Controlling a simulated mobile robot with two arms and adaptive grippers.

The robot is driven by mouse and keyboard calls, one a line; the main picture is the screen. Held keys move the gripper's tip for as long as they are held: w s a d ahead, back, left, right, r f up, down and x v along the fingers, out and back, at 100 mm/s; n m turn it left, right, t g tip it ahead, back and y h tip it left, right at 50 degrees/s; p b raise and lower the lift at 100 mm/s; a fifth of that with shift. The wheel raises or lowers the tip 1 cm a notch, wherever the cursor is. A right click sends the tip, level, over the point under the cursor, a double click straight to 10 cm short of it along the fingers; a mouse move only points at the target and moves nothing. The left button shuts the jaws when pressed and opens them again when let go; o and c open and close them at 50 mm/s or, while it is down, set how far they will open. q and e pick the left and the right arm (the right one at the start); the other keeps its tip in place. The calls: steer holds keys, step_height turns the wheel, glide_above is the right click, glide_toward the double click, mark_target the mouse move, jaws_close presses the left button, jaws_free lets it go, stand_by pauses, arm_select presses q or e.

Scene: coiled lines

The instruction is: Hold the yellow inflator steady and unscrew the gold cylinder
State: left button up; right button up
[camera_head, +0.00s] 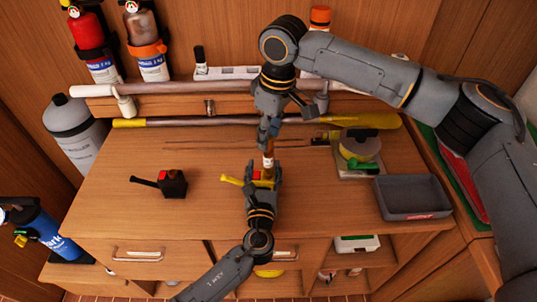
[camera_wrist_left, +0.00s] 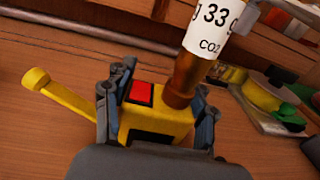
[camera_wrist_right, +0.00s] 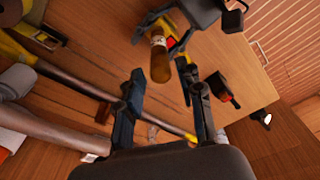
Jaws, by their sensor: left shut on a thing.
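The yellow inflator (camera_head: 262,177) is upright over the worktop, and my left gripper (camera_wrist_left: 158,118) is shut on its body. Its yellow lever sticks out to the left, and a red patch shows on its top. The gold cylinder (camera_wrist_left: 187,75) with a white CO2 label stands up from the inflator's head; it also shows in the head view (camera_head: 268,161). My right gripper (camera_wrist_right: 163,88) points down above the cylinder. In the right wrist view its fingers are apart, with the cylinder (camera_wrist_right: 160,66) between and beyond their tips; I see no contact.
A black and red inflator (camera_head: 172,184) lies left on the worktop. A yellow-bladed paddle (camera_head: 370,123) lies along the back. The worktop between the two inflators is clear.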

mark_target(268, 155)
steer(key=shift+f, duration=1.25)
jaws_close()
